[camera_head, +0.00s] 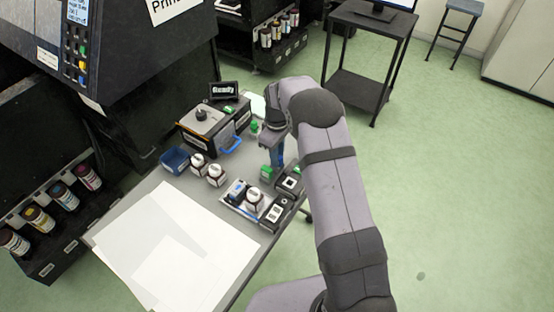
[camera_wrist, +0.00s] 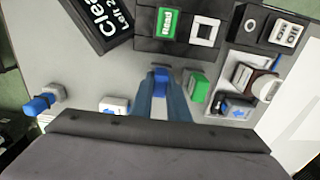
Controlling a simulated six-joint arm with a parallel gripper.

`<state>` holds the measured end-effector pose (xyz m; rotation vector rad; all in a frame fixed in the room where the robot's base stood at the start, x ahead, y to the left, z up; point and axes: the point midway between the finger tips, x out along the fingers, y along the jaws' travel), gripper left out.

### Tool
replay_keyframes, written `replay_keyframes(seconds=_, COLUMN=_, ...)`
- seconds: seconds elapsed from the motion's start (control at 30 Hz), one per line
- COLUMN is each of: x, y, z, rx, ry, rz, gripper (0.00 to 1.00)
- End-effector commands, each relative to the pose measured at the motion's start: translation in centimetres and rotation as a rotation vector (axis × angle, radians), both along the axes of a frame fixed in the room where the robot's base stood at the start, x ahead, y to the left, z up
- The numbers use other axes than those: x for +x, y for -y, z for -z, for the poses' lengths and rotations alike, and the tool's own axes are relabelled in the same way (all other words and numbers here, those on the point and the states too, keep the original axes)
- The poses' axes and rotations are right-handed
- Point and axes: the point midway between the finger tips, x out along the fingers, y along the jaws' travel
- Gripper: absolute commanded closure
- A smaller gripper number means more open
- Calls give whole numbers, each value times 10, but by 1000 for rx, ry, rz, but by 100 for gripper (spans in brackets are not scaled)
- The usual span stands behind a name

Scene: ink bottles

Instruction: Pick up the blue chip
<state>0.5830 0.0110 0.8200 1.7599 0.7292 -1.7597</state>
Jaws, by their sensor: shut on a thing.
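The blue chip (camera_wrist: 161,82) shows in the wrist view as a small blue block between the tips of my gripper's two blue fingers. My gripper (camera_wrist: 161,92) is shut on it. In the head view my gripper (camera_head: 277,158) points down over the right part of the grey table. The chip cannot be told apart from the fingers there. A green block (camera_wrist: 197,88) stands just right of the fingers in the wrist view, and also shows in the head view (camera_head: 266,173).
A white block with a blue mark (camera_wrist: 115,105) lies left of my fingers. A tray (camera_head: 233,202) holds a bottle (camera_head: 253,199) and small parts. Two more bottles (camera_head: 215,175) stand near a blue bin (camera_head: 174,161). White sheets (camera_head: 170,245) cover the table's front.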

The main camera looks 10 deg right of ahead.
Motion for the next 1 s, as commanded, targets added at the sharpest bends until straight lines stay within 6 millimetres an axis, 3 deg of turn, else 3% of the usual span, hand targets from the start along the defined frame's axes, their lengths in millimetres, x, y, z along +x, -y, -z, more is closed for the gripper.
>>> replay_keyframes(seconds=0.27, x=1, y=0, z=-7, rx=0, ry=1, rz=0, gripper=100)
replay_keyframes(seconds=0.73, x=1, y=0, z=-78, rx=0, ry=4, rz=0, gripper=100)
replay_keyframes(seconds=1.0, x=0, y=0, z=-100, rx=0, ry=0, rz=0, gripper=100)
